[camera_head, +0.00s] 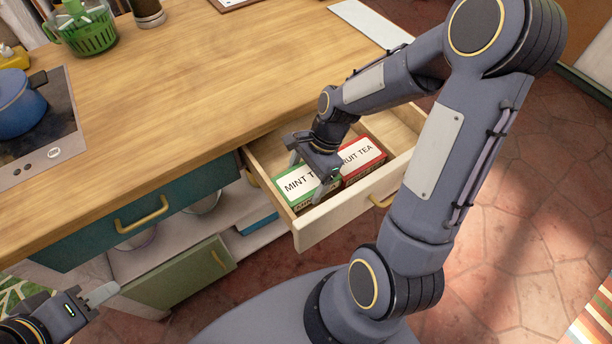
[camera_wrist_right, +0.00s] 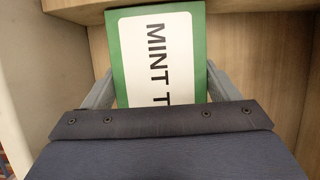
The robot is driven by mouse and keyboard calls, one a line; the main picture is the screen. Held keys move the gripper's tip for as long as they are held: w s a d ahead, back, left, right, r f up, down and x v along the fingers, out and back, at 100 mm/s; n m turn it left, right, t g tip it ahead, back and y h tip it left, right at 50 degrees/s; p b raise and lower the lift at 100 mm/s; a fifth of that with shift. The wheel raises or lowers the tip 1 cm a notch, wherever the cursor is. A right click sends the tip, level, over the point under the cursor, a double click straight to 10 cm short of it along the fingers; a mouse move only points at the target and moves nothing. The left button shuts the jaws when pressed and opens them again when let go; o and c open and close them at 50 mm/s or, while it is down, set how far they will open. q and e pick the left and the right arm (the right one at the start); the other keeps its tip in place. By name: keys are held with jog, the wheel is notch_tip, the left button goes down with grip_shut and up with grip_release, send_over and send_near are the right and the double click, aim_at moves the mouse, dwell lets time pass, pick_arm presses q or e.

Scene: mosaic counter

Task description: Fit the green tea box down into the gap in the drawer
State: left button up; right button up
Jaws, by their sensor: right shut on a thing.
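The green tea box (camera_head: 296,184), with a white "MINT T..." label, is inside the open drawer (camera_head: 318,232), at its left part. My right gripper (camera_head: 307,174) is over the box with a finger on each side, shut on it. The right wrist view shows the same box (camera_wrist_right: 155,55) between my two fingers. The gripper hides part of its top. I cannot tell whether its underside touches the drawer floor. A red fruit tea box (camera_head: 361,158) stands close beside it on the right. My left gripper (camera_head: 101,293) is at the lower left, away from the drawer; its finger opening is unclear.
The wooden counter (camera_head: 190,105) is mostly clear above the drawer. A hob with a blue pot (camera_head: 20,104) and a green basket (camera_head: 88,32) are on the left. A teal drawer front (camera_head: 90,232) and an open green door (camera_head: 182,276) are below.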

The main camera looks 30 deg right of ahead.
aim_at(309, 176)
jog(key=shift+f+b, duration=0.75)
jog(key=shift+f, duration=0.3)
jog(key=o, duration=0.9)
jog(key=shift+o, duration=0.2)
jog(key=p+v, duration=0.1)
jog(key=v, duration=0.7)
jog(key=s+a+r+n+t+p, duration=0.4)
jog(key=s+r+n+t, duration=0.2)
jog(key=s+r+n, duration=0.6)
notch_tip(309, 176, up, 2)
jog(key=n, duration=0.3)
jog(key=shift+n+h+p, duration=0.3)
jog(key=shift+h+p, duration=0.05)
jog(key=shift+h, duration=0.05)
